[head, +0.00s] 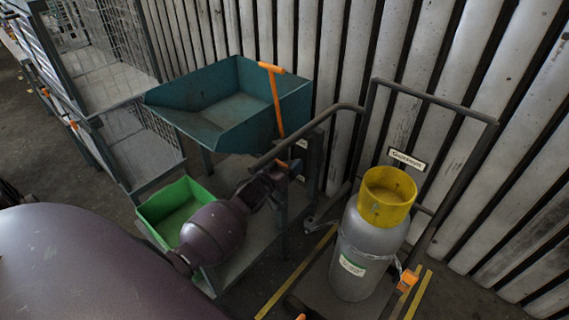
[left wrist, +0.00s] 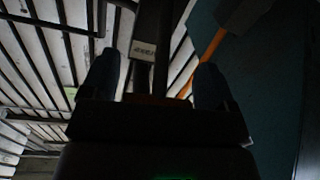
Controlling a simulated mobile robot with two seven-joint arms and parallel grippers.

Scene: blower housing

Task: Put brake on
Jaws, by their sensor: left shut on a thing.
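My left gripper (head: 284,176) is beside a dark upright post with a small white label, below the teal hopper. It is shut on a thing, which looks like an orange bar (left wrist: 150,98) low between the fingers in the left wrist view. That view is dark, so the exact grip is hard to tell. A long orange lever (head: 275,98) with a short cross handle stands upright in front of the hopper. It also shows slanting behind the right finger in the left wrist view (left wrist: 207,57). Which part is the brake is not clear.
The teal hopper (head: 165,99) stands behind my arm, with a green bin (head: 157,207) below it. A grey cylinder (head: 366,240) with a yellow collar stands on a trolley (head: 440,104) at right. Corrugated wall panels close the back.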

